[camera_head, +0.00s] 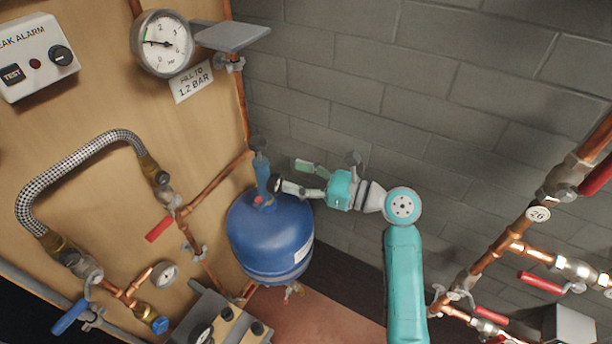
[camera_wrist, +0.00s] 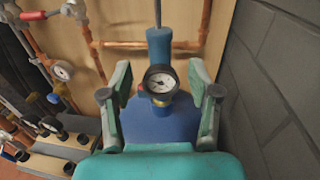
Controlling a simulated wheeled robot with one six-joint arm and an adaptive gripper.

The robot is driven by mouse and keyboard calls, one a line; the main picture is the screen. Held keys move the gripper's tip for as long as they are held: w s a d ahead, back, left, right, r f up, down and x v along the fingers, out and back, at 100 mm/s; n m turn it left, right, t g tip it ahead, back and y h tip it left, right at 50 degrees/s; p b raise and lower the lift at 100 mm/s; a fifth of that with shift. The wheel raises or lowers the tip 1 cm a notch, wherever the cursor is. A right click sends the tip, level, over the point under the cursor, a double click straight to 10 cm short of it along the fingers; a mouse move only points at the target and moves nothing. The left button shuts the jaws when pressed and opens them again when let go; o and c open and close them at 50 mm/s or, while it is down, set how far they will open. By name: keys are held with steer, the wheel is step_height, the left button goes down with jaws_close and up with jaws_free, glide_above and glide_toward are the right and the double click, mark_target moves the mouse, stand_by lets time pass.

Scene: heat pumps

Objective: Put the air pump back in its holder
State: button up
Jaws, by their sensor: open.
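A blue upright cylinder with a thin rod above it, which looks like the air pump (camera_head: 262,175), stands on top of the round blue tank (camera_head: 268,240). In the wrist view the pump (camera_wrist: 159,45) is upright, with a round dial gauge (camera_wrist: 160,82) and a brass fitting low on its front. My gripper (camera_head: 290,177) is to the right of the pump at about gauge height. In the wrist view its open fingers (camera_wrist: 160,74) are on either side of the gauge, with nothing held. I cannot tell which part is the holder.
A grey shelf (camera_head: 233,37) sticks out above, beside a large gauge (camera_head: 162,44). Copper pipes and a braided hose (camera_head: 75,165) are on the wooden panel at left. A block with fittings (camera_head: 225,322) is below. Valved pipes (camera_head: 505,235) stand at right, before a grey block wall (camera_head: 400,90).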

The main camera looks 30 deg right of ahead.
mark_target(260, 160)
steer(key=shift+x, duration=4.7)
jaws_close()
steer(key=shift+r, duration=2)
